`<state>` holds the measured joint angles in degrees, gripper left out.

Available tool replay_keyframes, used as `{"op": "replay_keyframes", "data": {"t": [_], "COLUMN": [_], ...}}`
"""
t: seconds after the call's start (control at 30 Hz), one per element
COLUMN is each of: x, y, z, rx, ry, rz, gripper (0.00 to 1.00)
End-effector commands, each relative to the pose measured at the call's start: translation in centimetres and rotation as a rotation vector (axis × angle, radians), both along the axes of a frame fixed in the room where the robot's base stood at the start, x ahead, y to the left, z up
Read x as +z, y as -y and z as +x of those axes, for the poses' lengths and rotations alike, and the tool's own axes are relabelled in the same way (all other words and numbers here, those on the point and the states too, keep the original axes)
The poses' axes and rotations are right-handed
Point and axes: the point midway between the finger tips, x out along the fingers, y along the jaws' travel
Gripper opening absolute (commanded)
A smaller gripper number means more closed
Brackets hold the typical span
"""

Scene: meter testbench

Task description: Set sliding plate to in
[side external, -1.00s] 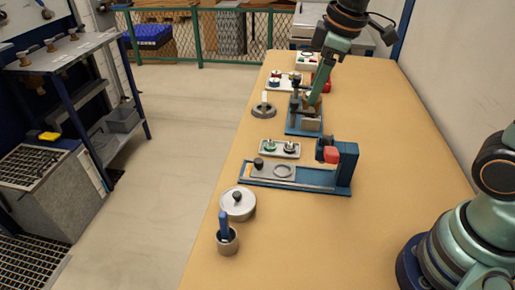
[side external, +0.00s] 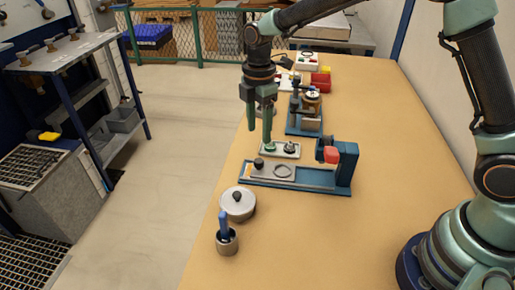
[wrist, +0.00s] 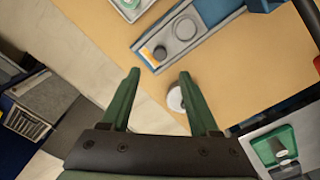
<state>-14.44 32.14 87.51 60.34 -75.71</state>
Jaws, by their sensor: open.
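The sliding plate (side external: 268,168) is a flat grey plate with a black knob (side external: 258,163) at its left end and a raised ring. It lies at the left part of a blue rail base (side external: 315,186), whose right end has a blue upright post with a red block (side external: 331,155). In the wrist view the plate (wrist: 172,37), knob (wrist: 160,52) and base (wrist: 225,17) show beyond the fingertips. My gripper (side external: 260,140) points down, open and empty, above the table near the knob end. Its two green fingers (wrist: 159,74) are spread apart in the wrist view.
A small tray with two knobs (side external: 280,150) lies just behind the plate. A lidded grey pot (side external: 238,204) and a cup with a blue handle (side external: 226,240) stand in front. Another blue fixture (side external: 303,122) stands farther back. The right of the table is clear.

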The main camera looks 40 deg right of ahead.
Motion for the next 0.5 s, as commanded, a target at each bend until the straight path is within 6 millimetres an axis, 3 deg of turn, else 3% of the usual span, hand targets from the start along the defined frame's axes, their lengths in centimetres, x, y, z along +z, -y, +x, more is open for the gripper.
{"op": "replay_keyframes", "data": {"t": [0.2, 0.5], "x": [-4.5, -8.6], "y": [0.1, 0.0], "z": [-0.2, -0.1], "rx": [-0.002, -0.003], "ry": [-0.006, -0.002], "rz": [-0.002, -0.001], "gripper": [0.62, 0.62]}}
